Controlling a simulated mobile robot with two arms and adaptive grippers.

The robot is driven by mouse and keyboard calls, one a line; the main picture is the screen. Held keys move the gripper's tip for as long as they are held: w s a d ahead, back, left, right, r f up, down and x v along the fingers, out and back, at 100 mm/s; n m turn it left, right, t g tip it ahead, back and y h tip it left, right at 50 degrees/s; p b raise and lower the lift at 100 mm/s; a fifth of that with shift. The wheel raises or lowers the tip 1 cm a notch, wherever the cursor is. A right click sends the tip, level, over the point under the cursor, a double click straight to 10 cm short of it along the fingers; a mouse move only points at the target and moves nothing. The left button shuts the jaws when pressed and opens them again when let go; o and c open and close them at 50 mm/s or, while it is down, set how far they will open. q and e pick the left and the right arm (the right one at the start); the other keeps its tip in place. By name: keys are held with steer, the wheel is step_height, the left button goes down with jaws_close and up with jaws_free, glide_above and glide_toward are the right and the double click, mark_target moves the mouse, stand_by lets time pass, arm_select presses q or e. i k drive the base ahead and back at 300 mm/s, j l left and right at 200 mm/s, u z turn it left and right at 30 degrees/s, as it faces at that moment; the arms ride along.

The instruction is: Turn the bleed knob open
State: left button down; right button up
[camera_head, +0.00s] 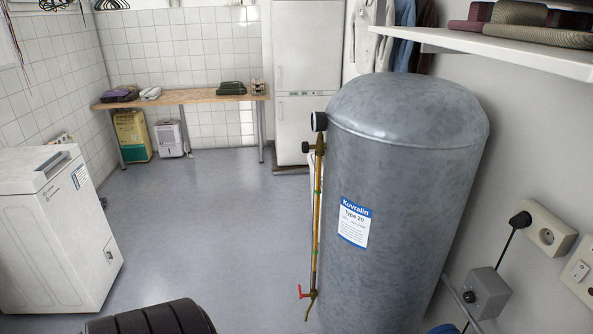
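A grey mottled tank (400,200) with a "Kuvralin Type 20" label (355,222) stands at the centre right. On its left side are a dark round gauge (319,121) and, just below, a small dark knob (307,147) at the top of a thin vertical brass pipe (318,205). A small red handle (302,292) sits on a brass tap at the pipe's lower end. No part is marked as the bleed knob, and I cannot tell how far any is turned. Neither of my grippers is in view.
A black ribbed tyre-like object (150,318) is at the bottom edge. A grey switch box (486,292) is right of the tank. The middle floor is clear.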

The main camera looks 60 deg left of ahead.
mark_target(305, 146)
steer(key=k+u, duration=0.1)
steer(key=u, duration=1.45)
